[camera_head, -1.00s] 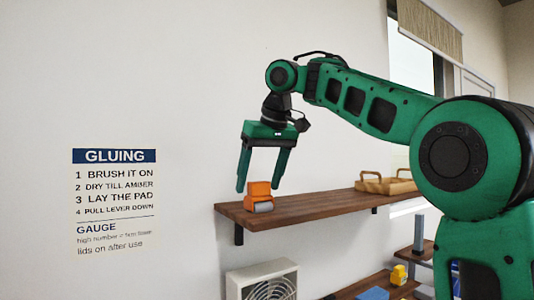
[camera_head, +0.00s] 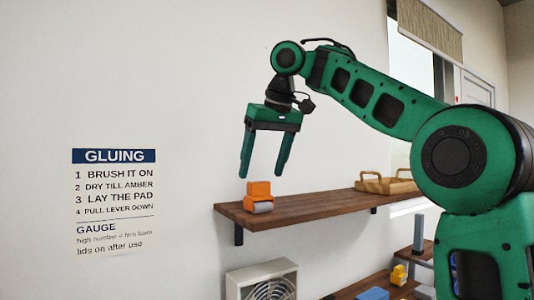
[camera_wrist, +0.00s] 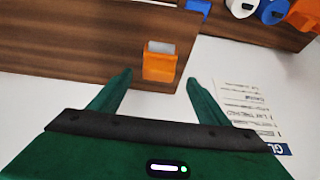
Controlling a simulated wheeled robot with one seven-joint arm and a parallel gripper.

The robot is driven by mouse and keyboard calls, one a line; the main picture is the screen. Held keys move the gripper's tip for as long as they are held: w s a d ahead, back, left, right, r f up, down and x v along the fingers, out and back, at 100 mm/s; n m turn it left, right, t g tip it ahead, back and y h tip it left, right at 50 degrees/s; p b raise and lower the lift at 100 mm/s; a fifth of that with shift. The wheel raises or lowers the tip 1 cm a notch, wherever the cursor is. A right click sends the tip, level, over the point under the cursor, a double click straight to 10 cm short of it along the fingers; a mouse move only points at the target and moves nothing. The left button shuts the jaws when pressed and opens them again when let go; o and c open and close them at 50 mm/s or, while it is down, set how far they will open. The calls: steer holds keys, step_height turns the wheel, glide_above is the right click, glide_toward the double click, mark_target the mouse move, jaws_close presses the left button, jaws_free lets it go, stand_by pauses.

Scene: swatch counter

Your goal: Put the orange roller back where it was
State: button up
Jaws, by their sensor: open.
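The orange roller (camera_head: 258,190) with its grey cylinder stands on the left end of the wooden wall shelf (camera_head: 310,212). My gripper (camera_head: 263,176) is above it in the head view, open and empty, with its fingers pointing down. In the wrist view the roller (camera_wrist: 159,62) sits on the shelf near its edge, beyond the fingertips and between their lines. My gripper (camera_wrist: 160,78) shows both fingers spread apart there, with no contact with the roller.
A wooden tray (camera_head: 387,184) stands farther right on the shelf. Below are a white fan (camera_head: 262,280), a lower shelf with a yellow item (camera_head: 399,275) and a blue item (camera_head: 373,294). A gluing sign (camera_head: 114,203) is on the wall. The middle of the upper shelf is clear.

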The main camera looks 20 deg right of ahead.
steer(key=shift+v, duration=2.3)
